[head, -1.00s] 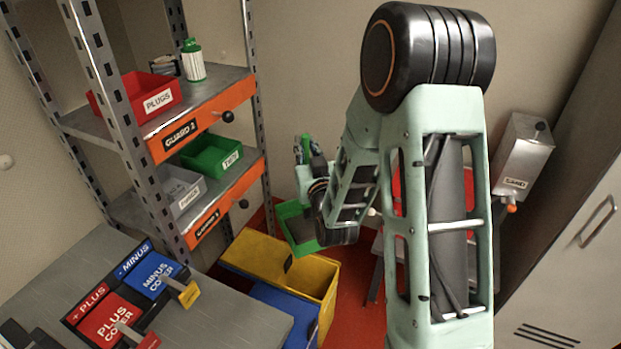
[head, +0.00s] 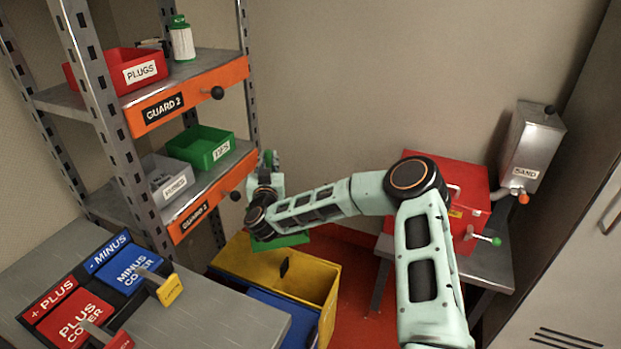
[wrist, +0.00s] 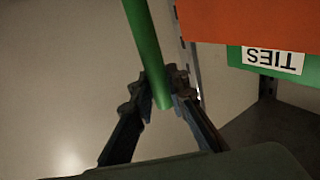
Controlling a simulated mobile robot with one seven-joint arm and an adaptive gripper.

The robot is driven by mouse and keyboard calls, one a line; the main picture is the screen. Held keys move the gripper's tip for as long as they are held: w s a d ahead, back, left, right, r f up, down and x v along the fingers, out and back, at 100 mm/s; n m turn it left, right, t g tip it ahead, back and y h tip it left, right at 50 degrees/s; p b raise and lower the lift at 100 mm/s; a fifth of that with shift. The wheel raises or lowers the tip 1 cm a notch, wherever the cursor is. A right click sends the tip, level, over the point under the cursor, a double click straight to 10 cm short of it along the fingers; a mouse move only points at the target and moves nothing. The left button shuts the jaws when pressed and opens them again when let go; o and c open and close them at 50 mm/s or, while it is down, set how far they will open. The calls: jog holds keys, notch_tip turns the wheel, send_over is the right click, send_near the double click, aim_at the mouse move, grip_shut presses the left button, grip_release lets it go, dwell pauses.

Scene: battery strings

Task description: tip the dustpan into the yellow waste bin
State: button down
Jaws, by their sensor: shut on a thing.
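The green dustpan (head: 283,242) shows in the head view just above the far rim of the yellow waste bin (head: 318,287), partly hidden behind my wrist. I cannot tell its exact tilt or whether anything lies on it. My gripper (head: 267,167) is shut on the dustpan's green handle, which crosses between the fingers in the wrist view (wrist: 160,88). The handle (wrist: 150,50) slants up and leaves that view at the top. The yellow bin is open at the top; its floor is not clearly seen.
An orange-edged shelf (head: 210,190) with a green TIES tray (head: 203,148) stands close left of my gripper. A blue bin (head: 275,305) is in front of the yellow one. A red case (head: 440,195) rests on a side table to the right. A grey bench (head: 215,315) fills the front left.

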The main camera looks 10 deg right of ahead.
jog(key=w+d+f+m+g+h+b, duration=0.1)
jog(key=w+d+f+m+h+b, duration=0.1)
jog(key=d+f+h, duration=0.3)
jog(key=w+d+f+m+g+h+b, duration=0.1)
jog(key=w+d+f+m+b, duration=0.15)
jog(key=d, duration=0.55)
jog(key=s+a+f+m+t+h+b, duration=0.1)
jog(key=s+a+t+h+b, duration=0.1)
jog(key=s+b, duration=0.8)
jog(key=s+a+f+m+t+h+b, duration=0.1)
jog(key=s+a+f+t+h+b, duration=0.1)
jog(key=s+b, duration=0.9)
jog(key=shift+a+t+h, duration=0.5)
jog(key=shift+t+h, duration=0.6)
jog(key=shift+t, duration=0.5)
jog(key=shift+m, duration=0.25)
